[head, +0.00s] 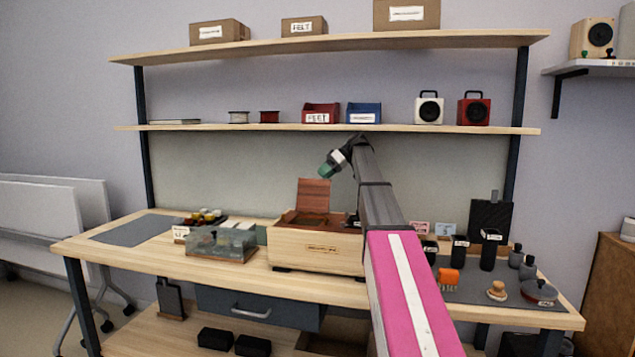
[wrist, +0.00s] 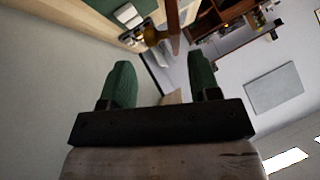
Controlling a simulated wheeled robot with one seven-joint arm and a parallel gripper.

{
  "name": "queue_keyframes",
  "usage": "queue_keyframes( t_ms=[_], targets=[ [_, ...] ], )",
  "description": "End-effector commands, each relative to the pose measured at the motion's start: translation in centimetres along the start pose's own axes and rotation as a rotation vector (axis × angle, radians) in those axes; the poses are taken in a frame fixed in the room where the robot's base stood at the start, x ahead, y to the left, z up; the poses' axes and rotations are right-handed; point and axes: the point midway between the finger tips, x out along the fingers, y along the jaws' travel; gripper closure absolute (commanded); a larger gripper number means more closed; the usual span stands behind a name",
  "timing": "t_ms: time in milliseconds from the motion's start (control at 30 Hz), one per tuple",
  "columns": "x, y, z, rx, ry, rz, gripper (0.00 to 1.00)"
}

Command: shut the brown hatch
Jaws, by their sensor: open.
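The brown hatch (head: 313,193) stands raised, roughly upright, at the back of a light wooden box (head: 318,252) on the bench. The box's top is open, and a darker brown inside shows. My gripper (head: 325,170) is above the box, just above and right of the hatch's top edge; I cannot tell whether they touch. In the wrist view my gripper (wrist: 163,80) shows two green fingers apart with nothing held between them. A brown upright strip (wrist: 173,28) lies beyond the fingers there; I cannot tell whether it is the hatch. My arm hides the box's right end.
A clear-lidded case (head: 221,244) stands left of the box. Black containers (head: 489,249), an orange brush (head: 448,277) and grey weights (head: 540,291) stand at right. A shelf (head: 330,129) with bins and speakers runs above. The grey mat (head: 137,229) at left is mostly clear.

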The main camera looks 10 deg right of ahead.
Motion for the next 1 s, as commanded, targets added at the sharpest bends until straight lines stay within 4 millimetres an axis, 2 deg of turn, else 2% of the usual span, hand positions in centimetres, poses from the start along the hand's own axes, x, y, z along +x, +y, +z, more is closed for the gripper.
queue_keyframes(
  t_ms=[100,300,667,833,867,1000],
  targets=[
    [2.0,0.0,0.3,0.001,-0.001,-0.001,0.44],
    [3.8,0.0,0.2,0.001,-0.001,0.000,0.44],
    [4.2,0.1,0.2,0.001,-0.001,0.000,0.44],
    [4.2,0.2,0.2,0.001,-0.001,0.001,0.96],
    [4.2,0.2,0.2,0.001,-0.001,0.002,1.00],
    [4.2,0.2,0.2,0.000,-0.001,0.005,1.00]
  ],
)
